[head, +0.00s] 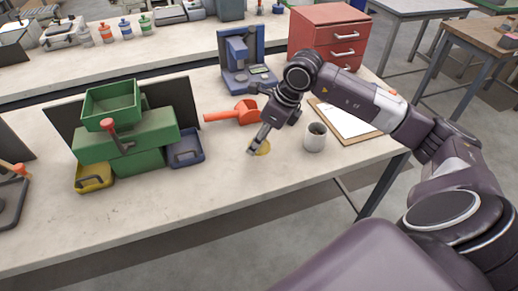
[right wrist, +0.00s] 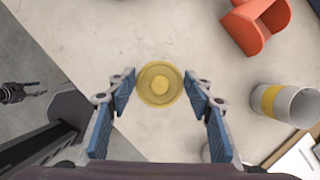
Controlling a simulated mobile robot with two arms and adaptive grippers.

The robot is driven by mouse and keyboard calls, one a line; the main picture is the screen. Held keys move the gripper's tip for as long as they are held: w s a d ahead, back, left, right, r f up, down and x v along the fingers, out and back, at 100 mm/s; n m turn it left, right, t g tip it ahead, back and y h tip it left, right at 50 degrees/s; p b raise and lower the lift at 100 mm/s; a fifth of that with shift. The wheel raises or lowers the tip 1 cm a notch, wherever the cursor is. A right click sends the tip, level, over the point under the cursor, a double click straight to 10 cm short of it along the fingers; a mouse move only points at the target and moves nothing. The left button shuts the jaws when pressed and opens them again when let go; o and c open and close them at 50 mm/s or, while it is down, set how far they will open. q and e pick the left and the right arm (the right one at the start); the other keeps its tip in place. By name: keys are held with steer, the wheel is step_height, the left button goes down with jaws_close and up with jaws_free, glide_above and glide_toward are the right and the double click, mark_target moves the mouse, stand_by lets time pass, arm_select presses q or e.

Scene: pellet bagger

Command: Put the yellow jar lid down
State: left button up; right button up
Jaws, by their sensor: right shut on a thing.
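The yellow jar lid (right wrist: 160,84) is a round, flat disc with a raised centre, seen from above between my right fingertips in the right wrist view. It also shows in the head view (head: 262,149), partly hidden by my gripper.
An orange scoop (head: 234,113) lies behind the lid. A green bagger (head: 125,138) with yellow and blue trays stands left. Bare bench (head: 215,178) lies between the lid and the front edge.

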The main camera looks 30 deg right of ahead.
mark_target(263, 146)
steer(key=shift+f, duration=0.35)
step_height(263, 146, down, 3)
steer(key=shift+f+p, duration=0.2)
steer(key=shift+p, duration=0.1)
steer(key=shift+f, duration=0.55)
steer(key=o, duration=0.9)
steer(key=shift+c, duration=0.2)
arm_select(q)
steer(key=shift+w+d+r, duration=0.2)
steer(key=shift+d, duration=0.2)
